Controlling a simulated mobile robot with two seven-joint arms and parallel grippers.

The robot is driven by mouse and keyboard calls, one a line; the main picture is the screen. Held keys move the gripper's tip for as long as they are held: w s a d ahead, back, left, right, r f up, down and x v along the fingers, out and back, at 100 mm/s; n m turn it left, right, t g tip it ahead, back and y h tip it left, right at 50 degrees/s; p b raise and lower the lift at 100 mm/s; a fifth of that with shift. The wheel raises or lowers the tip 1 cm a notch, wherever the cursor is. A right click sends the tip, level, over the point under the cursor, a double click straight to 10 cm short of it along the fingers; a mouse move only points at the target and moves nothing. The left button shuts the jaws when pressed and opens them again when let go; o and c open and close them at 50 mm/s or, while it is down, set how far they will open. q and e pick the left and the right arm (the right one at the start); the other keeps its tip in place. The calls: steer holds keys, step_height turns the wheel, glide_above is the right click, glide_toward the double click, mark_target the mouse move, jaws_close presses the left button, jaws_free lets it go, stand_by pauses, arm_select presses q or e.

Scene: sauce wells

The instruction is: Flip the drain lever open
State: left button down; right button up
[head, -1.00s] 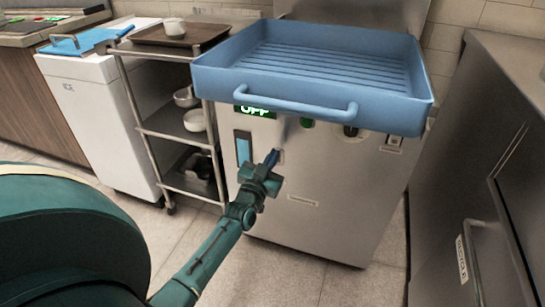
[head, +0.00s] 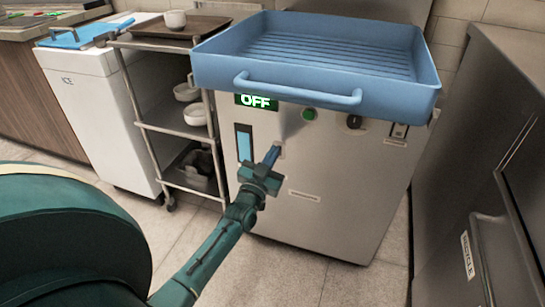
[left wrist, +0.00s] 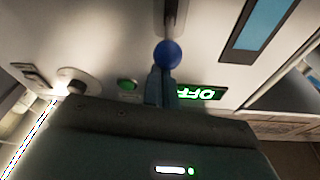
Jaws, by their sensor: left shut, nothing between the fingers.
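The drain lever shows in the left wrist view as a metal rod with a round blue knob (left wrist: 168,54), against the steel front of the machine (head: 325,190). In the head view the lever is hard to make out behind my gripper. My left gripper (head: 271,156) is shut and empty in front of the machine, right of the blue gauge strip (head: 243,146). In the left wrist view its closed fingers (left wrist: 163,78) reach right up to the knob; I cannot tell whether they touch it. My right gripper is not in view.
A blue ribbed tray (head: 290,91) overhangs the machine's front above my gripper. A lit OFF sign (head: 256,101), a green button (head: 309,114) and a black knob (head: 354,121) sit below it. A steel cart (head: 158,125) stands left, a steel cabinet (head: 490,170) right.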

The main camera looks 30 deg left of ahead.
arm_select(q)
step_height(320, 180, down, 7)
steer(key=t+b, duration=0.3)
steer(key=b, duration=0.7)
steer(key=shift+s+t, duration=0.4)
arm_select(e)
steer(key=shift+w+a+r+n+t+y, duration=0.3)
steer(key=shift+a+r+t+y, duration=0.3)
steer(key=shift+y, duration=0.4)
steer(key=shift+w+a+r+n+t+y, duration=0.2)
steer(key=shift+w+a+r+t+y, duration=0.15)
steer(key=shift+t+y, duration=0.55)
